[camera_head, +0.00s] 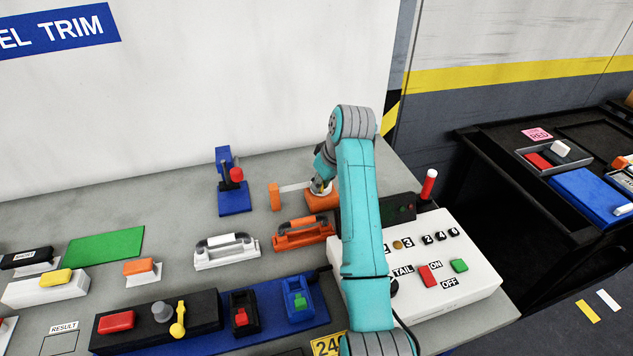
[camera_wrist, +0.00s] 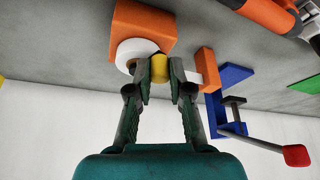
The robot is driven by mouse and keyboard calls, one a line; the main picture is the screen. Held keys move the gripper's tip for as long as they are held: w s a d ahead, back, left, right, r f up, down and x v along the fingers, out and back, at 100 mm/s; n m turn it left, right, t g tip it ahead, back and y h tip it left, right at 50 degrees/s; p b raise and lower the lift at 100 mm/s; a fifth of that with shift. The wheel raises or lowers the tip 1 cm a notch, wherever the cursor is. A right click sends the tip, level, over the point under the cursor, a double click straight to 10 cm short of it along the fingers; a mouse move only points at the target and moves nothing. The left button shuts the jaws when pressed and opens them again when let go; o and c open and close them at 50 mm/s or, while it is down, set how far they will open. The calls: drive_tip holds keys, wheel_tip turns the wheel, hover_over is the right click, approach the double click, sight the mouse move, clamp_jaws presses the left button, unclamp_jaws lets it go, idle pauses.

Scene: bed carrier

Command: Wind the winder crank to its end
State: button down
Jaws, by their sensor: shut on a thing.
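The winder has an orange block (camera_wrist: 145,22) with a white round part (camera_wrist: 127,52) and a yellow crank knob (camera_wrist: 160,63), seen in the wrist view. My gripper (camera_wrist: 160,70) is shut on the yellow knob. In the head view my arm partly hides the winder's orange block (camera_head: 322,201), and my gripper (camera_head: 319,186) is just above it. A pale strip (camera_head: 295,187) runs from the winder towards an upright orange post (camera_head: 274,197) on its left. The crank's exact angle is hard to tell.
A blue stand with a red-ball lever (camera_head: 236,174) is left of the post. Orange (camera_head: 302,233) and white (camera_head: 226,251) handled tools lie in front. The wall is close behind.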

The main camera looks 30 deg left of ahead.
drive_tip(key=shift+w+d+n+g, duration=0.35)
drive_tip(key=shift+n+g, duration=0.1)
drive_tip(key=shift+n, duration=0.7)
drive_tip(key=shift+w+d+n+g, duration=0.2)
drive_tip(key=shift+w+n+g, duration=0.25)
drive_tip(key=shift+n, duration=0.75)
drive_tip(key=shift+w+d+n+g, duration=0.3)
drive_tip(key=shift+n+g, duration=0.2)
drive_tip(key=shift+n, duration=0.65)
drive_tip(key=c, duration=1.1)
unclamp_jaws()
drive_tip(key=shift+o, duration=0.2)
drive_tip(key=s+v, duration=0.1)
drive_tip(key=v, duration=0.6)
drive_tip(key=shift+w+r, duration=0.25)
drive_tip(key=shift+w, duration=0.3)
drive_tip(key=shift+d, duration=0.1)
